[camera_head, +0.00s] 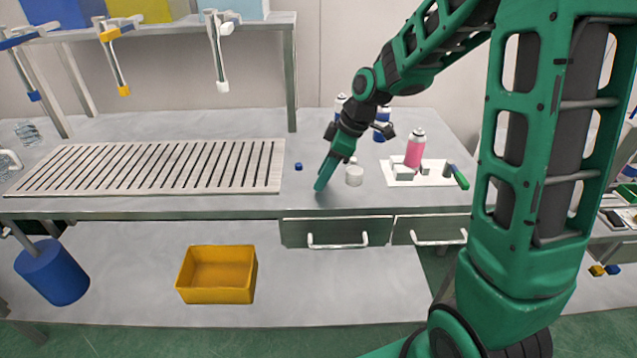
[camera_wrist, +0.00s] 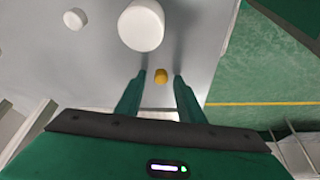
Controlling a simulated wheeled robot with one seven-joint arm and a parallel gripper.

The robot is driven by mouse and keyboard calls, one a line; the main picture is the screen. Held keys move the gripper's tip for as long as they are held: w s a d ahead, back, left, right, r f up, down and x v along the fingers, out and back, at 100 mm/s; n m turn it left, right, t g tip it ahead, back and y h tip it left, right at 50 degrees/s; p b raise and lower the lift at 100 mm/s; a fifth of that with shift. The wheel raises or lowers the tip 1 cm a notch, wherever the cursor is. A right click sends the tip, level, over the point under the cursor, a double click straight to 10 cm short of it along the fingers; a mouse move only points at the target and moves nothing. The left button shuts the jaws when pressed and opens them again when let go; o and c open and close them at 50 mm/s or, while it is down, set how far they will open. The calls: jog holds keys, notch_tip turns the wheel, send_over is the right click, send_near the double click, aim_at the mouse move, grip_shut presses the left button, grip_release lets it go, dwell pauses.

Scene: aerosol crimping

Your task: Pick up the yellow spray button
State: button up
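The yellow spray button (camera_wrist: 161,76) is a small yellow piece on the grey bench top. In the wrist view it lies between the two fingertips of my gripper (camera_wrist: 159,78), with a gap on each side. My gripper is open and points down at the bench. In the head view my gripper (camera_head: 322,183) is low over the bench near its front edge, and the yellow button is not visible there. I cannot tell exactly how far the fingertips are above the bench.
A white round container (camera_head: 355,176) stands just right of my gripper. A blue button (camera_head: 298,166) lies to its left. A pink can (camera_head: 415,150) stands on a white tray (camera_head: 433,180) further right. A slotted panel (camera_head: 150,166) covers the left bench. The bench's front edge is close.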

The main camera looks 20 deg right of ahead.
grip_shut()
jog(key=shift+r, duration=0.15)
